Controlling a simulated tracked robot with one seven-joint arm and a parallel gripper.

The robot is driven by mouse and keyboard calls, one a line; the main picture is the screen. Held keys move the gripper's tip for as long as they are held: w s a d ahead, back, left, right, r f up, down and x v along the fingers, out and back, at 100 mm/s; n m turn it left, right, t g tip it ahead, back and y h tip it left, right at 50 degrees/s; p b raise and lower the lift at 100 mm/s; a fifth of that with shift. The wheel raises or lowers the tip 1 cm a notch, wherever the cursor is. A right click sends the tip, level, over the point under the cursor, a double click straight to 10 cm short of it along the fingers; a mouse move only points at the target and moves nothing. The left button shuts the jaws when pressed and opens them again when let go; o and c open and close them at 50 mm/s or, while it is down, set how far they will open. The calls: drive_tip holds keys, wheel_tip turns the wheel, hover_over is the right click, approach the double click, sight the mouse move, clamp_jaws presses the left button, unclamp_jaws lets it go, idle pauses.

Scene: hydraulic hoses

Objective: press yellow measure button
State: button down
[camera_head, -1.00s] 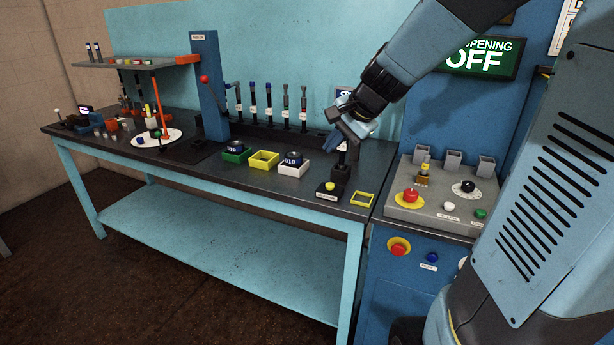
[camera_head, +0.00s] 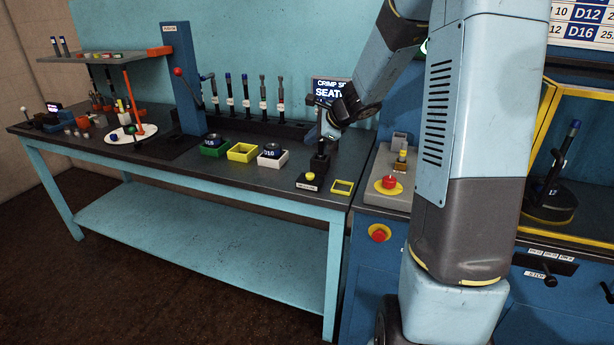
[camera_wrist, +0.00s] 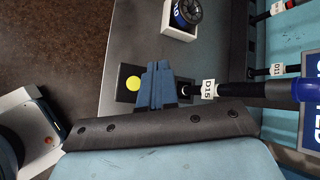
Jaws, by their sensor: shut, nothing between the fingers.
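The yellow button (camera_head: 310,176) sits on a small black labelled base near the front right edge of the workbench. It also shows in the wrist view (camera_wrist: 133,83), just left of my fingers. My gripper (camera_head: 327,132) is above the bench, higher than the button and towards its back right. In the wrist view the blue fingers (camera_wrist: 157,68) are shut with nothing between them. A black holder with an upright hose labelled D15 (camera_wrist: 208,88) stands right behind the button, close beside my fingers. Any contact with the hose cannot be told.
A yellow-rimmed square tray (camera_head: 343,187) lies right of the button. Green, yellow (camera_head: 242,152) and white (camera_head: 273,158) bins stand to the left, and several hoses stand upright along the back. A control panel with a red button (camera_head: 388,183) adjoins the bench on the right.

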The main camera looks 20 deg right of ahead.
sight(312, 176)
drive_tip(key=shift+f, duration=0.15)
drive_tip(key=shift+f, duration=4.25)
drive_tip(key=shift+s+f, duration=0.1)
drive_tip(key=shift+f, duration=0.7)
drive_tip(key=shift+r, duration=0.9)
drive_tip(key=shift+r, duration=2.5)
